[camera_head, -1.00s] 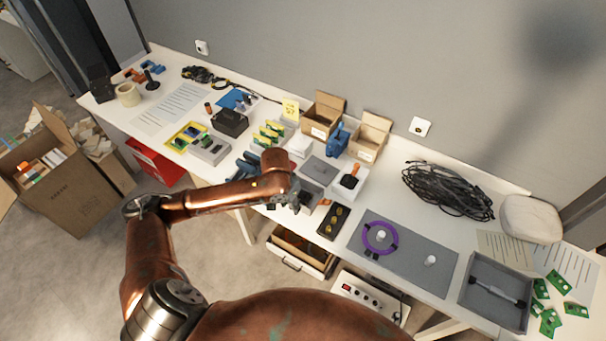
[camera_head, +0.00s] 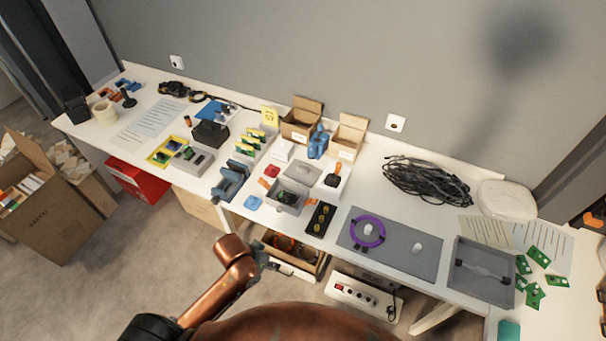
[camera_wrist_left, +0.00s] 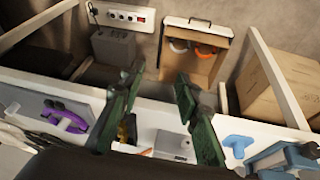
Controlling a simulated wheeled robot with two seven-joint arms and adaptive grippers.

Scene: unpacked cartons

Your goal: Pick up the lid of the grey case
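The grey case (camera_head: 287,208) stands open near the table's front edge, with a small green and dark item inside. A flat grey panel that looks like its lid (camera_head: 297,171) lies just behind it on the table. My left gripper (camera_head: 268,263) is in front of the table edge, apart from the case and lid. In the left wrist view its two green fingers (camera_wrist_left: 158,78) are spread with nothing between them. A grey box, seemingly the case (camera_wrist_left: 174,145), shows partly behind the fingers there. The lid is not clear in that view. My right gripper is not in view.
A black strip with yellow knobs (camera_head: 320,218) and a white box with a dark, orange-topped item (camera_head: 333,184) are right of the case. A blue T-shaped piece (camera_head: 253,203) and blue holder (camera_head: 229,183) are left.

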